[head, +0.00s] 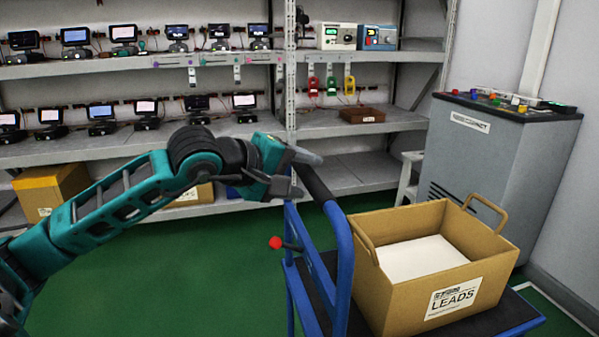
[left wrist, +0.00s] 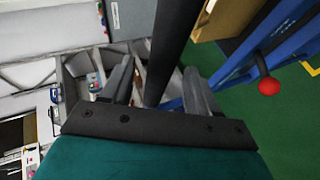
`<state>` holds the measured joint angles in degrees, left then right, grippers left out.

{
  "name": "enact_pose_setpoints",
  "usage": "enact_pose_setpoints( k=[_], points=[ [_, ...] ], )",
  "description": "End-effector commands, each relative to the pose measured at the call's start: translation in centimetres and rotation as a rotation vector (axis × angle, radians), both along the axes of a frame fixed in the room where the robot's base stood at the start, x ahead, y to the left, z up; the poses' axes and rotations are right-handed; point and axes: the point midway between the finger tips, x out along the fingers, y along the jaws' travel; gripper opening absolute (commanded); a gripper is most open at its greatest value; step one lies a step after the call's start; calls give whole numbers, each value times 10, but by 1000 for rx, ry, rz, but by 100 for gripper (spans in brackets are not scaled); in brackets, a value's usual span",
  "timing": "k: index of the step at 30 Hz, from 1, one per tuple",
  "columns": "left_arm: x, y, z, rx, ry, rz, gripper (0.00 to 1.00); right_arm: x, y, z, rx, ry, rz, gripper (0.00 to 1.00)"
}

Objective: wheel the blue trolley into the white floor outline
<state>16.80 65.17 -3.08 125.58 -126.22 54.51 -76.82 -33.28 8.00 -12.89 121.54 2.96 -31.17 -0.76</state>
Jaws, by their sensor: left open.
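The blue trolley (head: 341,262) stands at lower right in the head view, with a black handle bar (head: 317,186) on top of its blue frame. A cardboard box labelled LEADS (head: 397,299) rests on its dark deck. My left gripper (head: 303,173) is open at the handle. In the left wrist view, the black handle bar (left wrist: 171,48) passes between the two spread fingers of this gripper (left wrist: 158,82); contact cannot be told. A white floor line (head: 556,308), perhaps part of the outline, shows right of the trolley. My right gripper is out of view.
A red-knobbed lever (head: 276,243) sticks out from the trolley frame. A grey cabinet (head: 492,165) stands behind it by the right wall. Metal shelves (head: 223,129) with several small screens line the back. Green floor (head: 215,285) is clear left of the trolley.

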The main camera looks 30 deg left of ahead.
Motion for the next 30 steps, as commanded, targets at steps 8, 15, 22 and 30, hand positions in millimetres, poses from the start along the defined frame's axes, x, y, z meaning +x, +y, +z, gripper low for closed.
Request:
enact_pose_setpoints(
  k=[8,15,22,30],
  points=[
    [2,0,-1,1,1,0,60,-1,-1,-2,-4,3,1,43],
    [1,-1,-1,1,0,0,42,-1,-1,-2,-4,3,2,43],
    [1,-1,-1,1,1,0,20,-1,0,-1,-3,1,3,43],
    [1,-1,-1,1,1,0,35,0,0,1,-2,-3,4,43]
  ],
)
